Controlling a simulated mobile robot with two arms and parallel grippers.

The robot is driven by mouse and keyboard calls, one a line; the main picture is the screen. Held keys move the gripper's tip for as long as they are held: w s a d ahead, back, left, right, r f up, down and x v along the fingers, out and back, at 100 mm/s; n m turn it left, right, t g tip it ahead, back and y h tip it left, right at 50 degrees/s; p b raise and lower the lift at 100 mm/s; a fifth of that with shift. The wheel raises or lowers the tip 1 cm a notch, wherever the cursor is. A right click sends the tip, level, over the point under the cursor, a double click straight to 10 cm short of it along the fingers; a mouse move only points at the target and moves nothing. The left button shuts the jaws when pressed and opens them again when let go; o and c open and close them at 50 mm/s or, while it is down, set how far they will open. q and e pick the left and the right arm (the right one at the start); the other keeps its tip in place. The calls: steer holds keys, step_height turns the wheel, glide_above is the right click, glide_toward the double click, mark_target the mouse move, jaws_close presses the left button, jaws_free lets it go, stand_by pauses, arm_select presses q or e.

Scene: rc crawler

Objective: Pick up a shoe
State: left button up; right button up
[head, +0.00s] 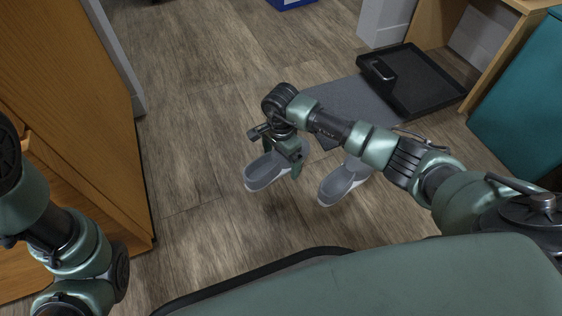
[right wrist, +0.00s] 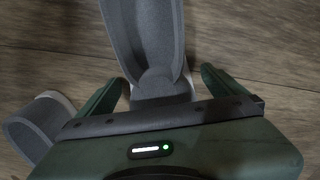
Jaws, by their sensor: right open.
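Two grey slip-on shoes lie on the wooden floor in the head view, a left shoe (head: 266,172) and a right shoe (head: 341,184). My right gripper (head: 283,164) is open and reaches down over the left shoe. In the right wrist view its two green fingers (right wrist: 164,90) stand on either side of a grey shoe (right wrist: 150,45), apart from it. Part of the other shoe (right wrist: 38,122) shows at the left there. My left arm is at the left edge of the head view, and its gripper is out of the frame.
A black tray (head: 437,98) lies on the floor at the upper right, beside a grey mat (head: 340,100). A wooden cabinet (head: 75,110) stands at the left, and a teal piece of furniture (head: 525,100) at the right.

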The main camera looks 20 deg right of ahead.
steer(key=c, duration=1.4)
steer(key=shift+c, duration=1.4)
steer(key=shift+r, duration=0.15)
